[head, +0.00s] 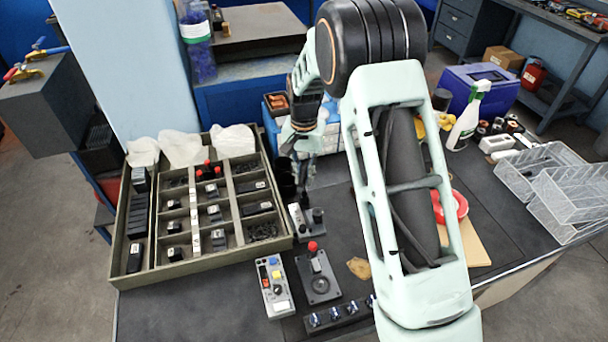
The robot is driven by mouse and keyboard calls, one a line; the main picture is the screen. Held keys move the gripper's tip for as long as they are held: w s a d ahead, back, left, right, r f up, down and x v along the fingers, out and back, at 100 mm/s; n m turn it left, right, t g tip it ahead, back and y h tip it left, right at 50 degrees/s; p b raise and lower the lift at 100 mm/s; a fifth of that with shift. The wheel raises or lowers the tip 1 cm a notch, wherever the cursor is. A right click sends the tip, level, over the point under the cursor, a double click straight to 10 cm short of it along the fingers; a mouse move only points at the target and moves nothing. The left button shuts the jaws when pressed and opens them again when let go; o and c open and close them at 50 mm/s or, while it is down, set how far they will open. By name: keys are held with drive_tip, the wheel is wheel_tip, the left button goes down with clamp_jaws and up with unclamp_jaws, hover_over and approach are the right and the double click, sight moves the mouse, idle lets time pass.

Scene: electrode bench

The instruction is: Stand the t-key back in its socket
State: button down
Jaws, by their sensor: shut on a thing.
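My gripper (303,172) is near the middle of the head view, pointing down over the bench beside the compartment box. It is shut on a slim dark thing (304,197), which I take to be the t-key; it is small and partly hidden by the fingers. Its lower end is close to a small grey-and-black block (301,224) with a dark round knob, which may hold the socket. I cannot tell whether the key touches the block or is in a hole, nor see its exact tilt.
A compartment box (200,270) with dark parts stands at left. A joystick unit (319,284) with a red ball and a grey button box (274,288) lie in front. A dark cup (286,178) stands close left of my gripper. Clear trays (570,200) are at right.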

drive_tip(key=shift+f+b, duration=0.35)
drive_tip(key=shift+f, duration=0.3)
drive_tip(key=c, duration=1.8)
unclamp_jaws()
drive_tip(key=shift+c, duration=0.2)
wheel_tip(320, 180, up, 12)
drive_tip(key=shift+r, duration=0.1)
wheel_tip(320, 180, up, 5)
drive_tip(key=p, duration=0.4)
